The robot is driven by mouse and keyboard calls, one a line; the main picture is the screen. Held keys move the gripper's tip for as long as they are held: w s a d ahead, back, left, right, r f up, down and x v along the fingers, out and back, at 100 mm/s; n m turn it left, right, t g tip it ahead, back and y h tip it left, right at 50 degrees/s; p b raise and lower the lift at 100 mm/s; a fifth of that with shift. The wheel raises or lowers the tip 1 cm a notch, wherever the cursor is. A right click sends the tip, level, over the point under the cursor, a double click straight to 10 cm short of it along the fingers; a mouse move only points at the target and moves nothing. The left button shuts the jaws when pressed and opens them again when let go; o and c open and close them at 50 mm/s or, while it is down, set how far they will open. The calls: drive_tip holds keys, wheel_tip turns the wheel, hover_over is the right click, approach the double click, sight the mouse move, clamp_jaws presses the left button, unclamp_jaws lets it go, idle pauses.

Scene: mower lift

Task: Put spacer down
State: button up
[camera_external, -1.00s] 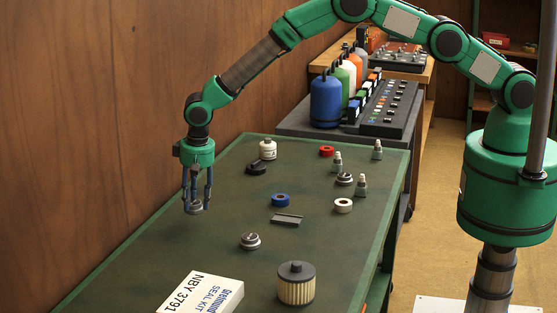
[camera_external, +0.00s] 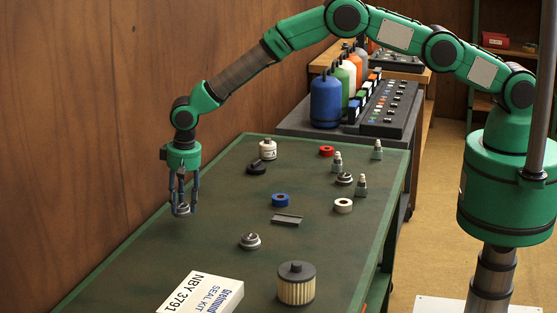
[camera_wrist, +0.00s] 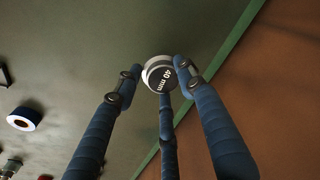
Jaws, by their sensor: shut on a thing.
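The spacer (camera_wrist: 157,75) is a short round grey piece with a dark face marked "40 mm" in the wrist view. My gripper (camera_external: 181,208) has blue fingers, and they are shut around the spacer's sides. In the external view the spacer (camera_external: 183,210) shows small and partly covered between the fingertips. It is over the left edge strip of the green table (camera_external: 200,250). I cannot tell whether it touches the table. The wrist view shows the table's light green edge (camera_wrist: 228,50) close to the right of the gripper.
A blue ring (camera_external: 281,200), a grey bar (camera_external: 286,219) and a silver round part (camera_external: 250,241) lie to the right. A seal kit box (camera_external: 205,292) and a filter (camera_external: 296,284) stand at the front. The wooden wall (camera_external: 60,120) is close on the left.

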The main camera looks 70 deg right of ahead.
sight(184, 206)
drive_tip(key=shift+f, duration=1.4)
drive_tip(key=shift+f, duration=0.2)
drive_tip(key=o, duration=1.4)
drive_tip(key=shift+r, duration=0.25)
wheel_tip(184, 206, up, 12)
drive_tip(key=s, duration=0.1)
drive_tip(key=shift+s+a, duration=0.2)
drive_tip(key=shift+a, duration=0.05)
drive_tip(key=shift+f, duration=0.1)
